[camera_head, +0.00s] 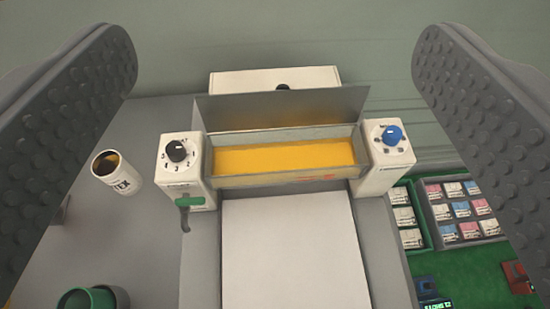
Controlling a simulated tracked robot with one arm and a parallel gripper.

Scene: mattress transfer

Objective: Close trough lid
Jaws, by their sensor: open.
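The trough (285,172) lies across the machine in the middle of the view, and orange-yellow liquid (285,158) shows inside it. Its grey lid (281,109) stands raised along the trough's far edge, so the trough is open. My gripper (280,110) shows as two dark studded fingers at the left and right sides of the view. The fingers are wide apart with nothing between them. The trough and lid appear in the gap, beyond the fingers, and neither finger visibly touches them.
White housings with a black dial (176,151) and a blue knob (392,134) flank the trough. A green-handled lever (189,201) is at left front. A white sheet (291,250) lies in front. A jar (115,172) stands left; trays of packets (458,212) lie right.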

